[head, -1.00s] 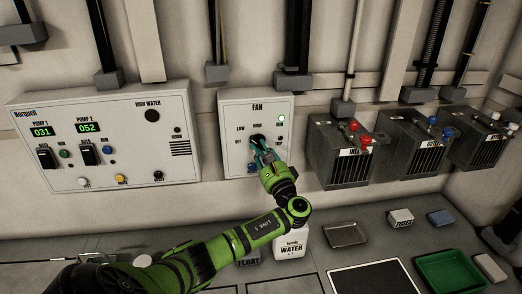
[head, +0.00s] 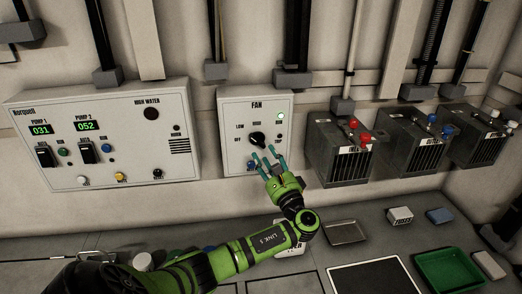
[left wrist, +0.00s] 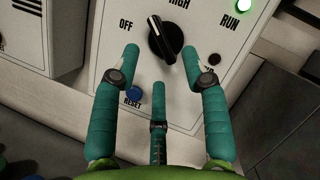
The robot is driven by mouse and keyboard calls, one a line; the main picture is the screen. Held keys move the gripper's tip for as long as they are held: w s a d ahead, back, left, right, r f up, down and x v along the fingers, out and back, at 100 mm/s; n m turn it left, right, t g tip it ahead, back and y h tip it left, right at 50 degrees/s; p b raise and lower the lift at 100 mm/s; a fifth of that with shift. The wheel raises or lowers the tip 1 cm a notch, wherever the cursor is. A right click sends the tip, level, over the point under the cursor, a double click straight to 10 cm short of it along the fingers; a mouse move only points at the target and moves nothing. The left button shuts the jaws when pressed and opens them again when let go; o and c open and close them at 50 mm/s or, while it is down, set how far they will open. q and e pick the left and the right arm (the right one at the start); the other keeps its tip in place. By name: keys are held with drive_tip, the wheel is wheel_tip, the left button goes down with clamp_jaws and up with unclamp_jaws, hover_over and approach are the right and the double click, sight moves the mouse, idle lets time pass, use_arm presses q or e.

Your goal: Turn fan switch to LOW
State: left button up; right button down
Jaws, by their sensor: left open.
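The fan panel (head: 228,160) is a pale box on the wall, labelled OFF, LOW and HIGH around a black fan switch (head: 257,139). In the left wrist view the switch (left wrist: 165,38) shows whole, its white-marked end towards the upper left, between OFF and HIGH; LOW is out of that view. In the head view that end tilts towards LOW. My left gripper (head: 268,156) is open and empty, its teal fingers just below the switch and apart from it. The fingers also show in the left wrist view (left wrist: 169,66). My right gripper is not in view.
A green RUN light (left wrist: 243,6) is lit on the panel, and a blue RESET button (left wrist: 134,93) sits beside the left finger. The pump panel (head: 105,165) is at left; metal boxes (head: 338,160) are at right. Trays and small items lie on the counter below.

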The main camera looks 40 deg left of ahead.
use_arm(q)
drive_tip(key=v, duration=0.7)
drive_tip(key=shift+d, duration=0.3)
drive_tip(key=shift+s+f, duration=0.1)
drive_tip(key=shift+s, duration=0.05)
